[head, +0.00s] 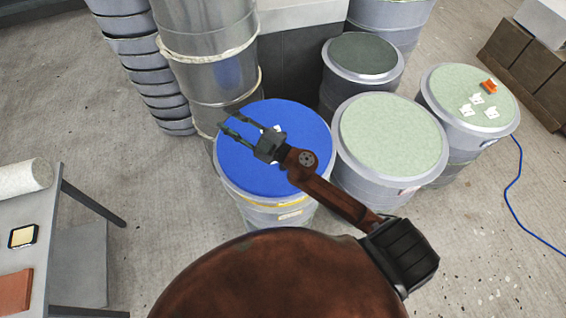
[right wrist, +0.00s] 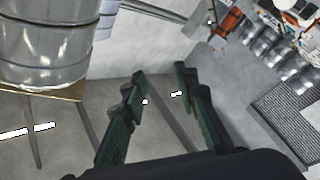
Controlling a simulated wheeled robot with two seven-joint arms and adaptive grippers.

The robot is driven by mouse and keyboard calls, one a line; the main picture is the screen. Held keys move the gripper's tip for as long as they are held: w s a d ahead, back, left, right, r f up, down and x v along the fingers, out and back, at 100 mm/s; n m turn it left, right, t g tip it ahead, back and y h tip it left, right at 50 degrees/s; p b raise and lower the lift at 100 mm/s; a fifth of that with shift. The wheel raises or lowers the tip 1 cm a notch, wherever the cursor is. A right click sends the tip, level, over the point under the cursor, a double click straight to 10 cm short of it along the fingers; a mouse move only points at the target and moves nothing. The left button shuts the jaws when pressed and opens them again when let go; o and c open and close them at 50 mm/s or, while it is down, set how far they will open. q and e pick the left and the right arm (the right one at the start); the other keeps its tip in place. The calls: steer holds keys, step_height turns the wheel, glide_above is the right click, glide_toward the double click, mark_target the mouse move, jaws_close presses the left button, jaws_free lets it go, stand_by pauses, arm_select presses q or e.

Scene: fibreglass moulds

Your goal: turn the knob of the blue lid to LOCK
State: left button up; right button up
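The blue lid (head: 240,174) lies flat on a grey drum in the middle of the head view. My right gripper (head: 226,121) reaches across the lid from the lower right, and its fingers point to the lid's upper left edge. The two dark fingers are apart with nothing between them. They also show apart in the right wrist view (right wrist: 160,76). Small white marks show beside the gripper's body on the lid. I cannot make out the knob or its setting; the gripper may hide it. My left gripper is in neither view.
A drum with a pale green top (head: 390,135) stands close right of the blue lid. Another pale green drum (head: 452,94) carries white pieces and an orange item. Tall metal drums (head: 205,60) stand behind left. A grey table (head: 30,235) is at left.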

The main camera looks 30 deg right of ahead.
steer(key=s+a+f+n+g+y, duration=0.3)
steer(key=s+a+f+n+g, duration=0.2)
steer(key=a+f+n+g, duration=0.5)
steer(key=d+f+n+g+h, duration=0.2)
steer(key=d+f+g+h, duration=0.3)
steer(key=f, duration=0.3)
steer(key=d+f+m+h, duration=0.1)
steer(key=d+h, duration=0.1)
steer(key=d, duration=0.4)
steer(key=d+f+g+h, duration=0.1)
steer(key=d+f+h, duration=0.1)
steer(key=d, duration=0.5)
steer(key=d+f+m+g+h, duration=0.1)
steer(key=d+h, duration=0.3)
steer(key=d, duration=0.3)
steer(key=shift+s+d+f+m, duration=0.1)
steer(key=shift+d+f+m, duration=0.1)
steer(key=shift+m, duration=0.1)
steer(key=shift+d+f+h+p, duration=0.2)
steer(key=shift+f+h+p, duration=0.05)
steer(key=shift+h+p, duration=0.05)
steer(key=shift+f+p, duration=0.65)
steer(key=shift+f, duration=2.95)
steer(key=shift+c, duration=0.7)
